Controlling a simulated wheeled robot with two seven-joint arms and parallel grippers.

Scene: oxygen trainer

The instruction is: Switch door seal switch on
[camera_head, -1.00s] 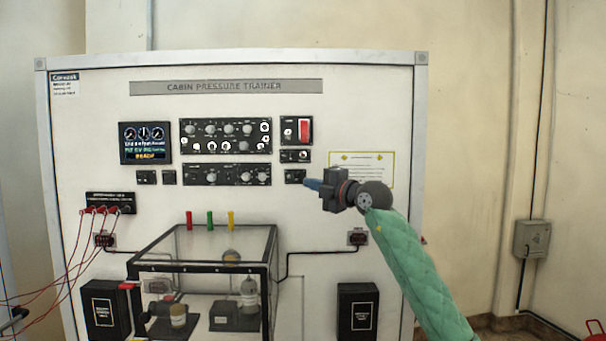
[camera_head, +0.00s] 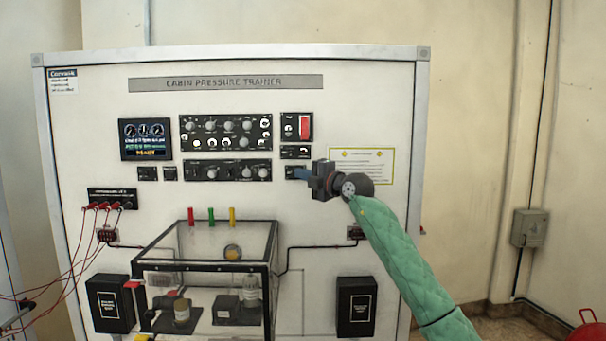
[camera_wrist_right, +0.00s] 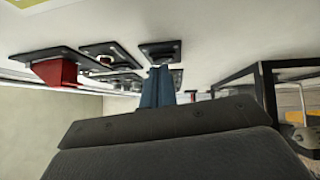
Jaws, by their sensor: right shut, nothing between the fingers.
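A small black switch plate (camera_head: 289,173) sits on the white panel, right of the lower knob row. Its label is too small to read, so I cannot tell if it is the door seal switch. My right gripper (camera_head: 302,174) is shut and empty, its blue fingertips at this plate and covering part of it. In the right wrist view the blue fingers (camera_wrist_right: 158,88) point at a small black plate (camera_wrist_right: 160,48), with their tips at or very near it. The switch lever is hidden there, and contact is unclear. My left gripper is out of view.
A red guarded switch (camera_head: 304,127) and a small switch plate (camera_head: 295,152) sit just above. Knob panels (camera_head: 226,133) lie to the left. A clear box with a black frame (camera_head: 272,262) stands out below. Red cables (camera_head: 72,250) hang at left.

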